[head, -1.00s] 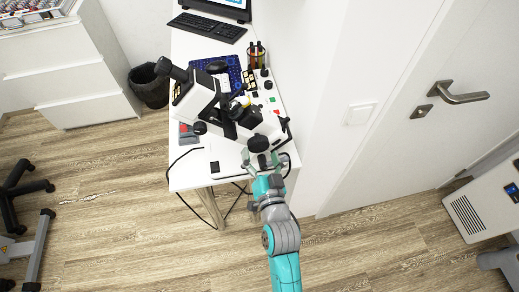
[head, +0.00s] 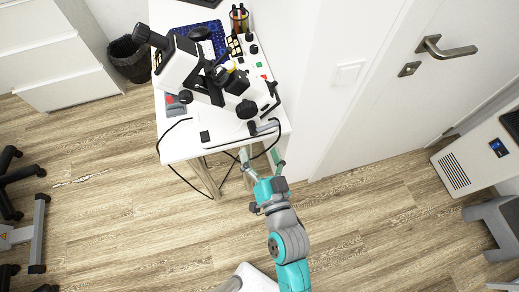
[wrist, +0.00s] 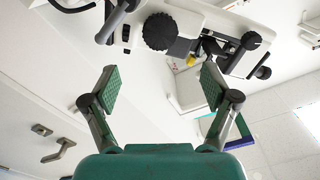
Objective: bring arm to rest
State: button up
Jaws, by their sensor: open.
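My gripper (head: 262,164) is open and empty in the head view, just off the front edge of the white table (head: 180,148). In the wrist view my gripper (wrist: 157,88) shows two spread green-padded fingers with nothing between them. A white and black microscope (head: 205,75) stands on the table beyond the gripper. It also shows at the top of the wrist view (wrist: 190,25), apart from the fingers.
A black cable (head: 173,168) hangs off the table's front left. A white door with a handle (head: 448,48) is at the right. A black bin (head: 132,60) and white drawers (head: 58,68) stand left. Wooden floor is open in front.

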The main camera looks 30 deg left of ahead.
dwell(0.3)
jog(key=s+d+f+m+t+h, duration=0.1)
jog(key=s+d+f+h, duration=0.1)
jog(key=d, duration=0.6)
jog(key=s+d+f+m+t+h, duration=0.1)
jog(key=s+d+f+h, duration=0.1)
jog(key=d, duration=0.5)
jog(key=s+d+f+m+t+h, duration=0.1)
jog(key=s+d+h, duration=0.2)
jog(key=d, duration=0.5)
jog(key=s+d+r+h, duration=0.2)
jog(key=s+d+h, duration=0.1)
jog(key=s+d, duration=0.3)
jog(key=s+d+r+m+h, duration=0.1)
jog(key=s+d+r+h, duration=0.1)
jog(key=s+d, duration=0.4)
jog(key=s+h, duration=0.1)
jog(key=s, duration=0.2)
jog(key=shift+s+d+r+h, duration=0.3)
jog(key=shift+a, duration=0.1)
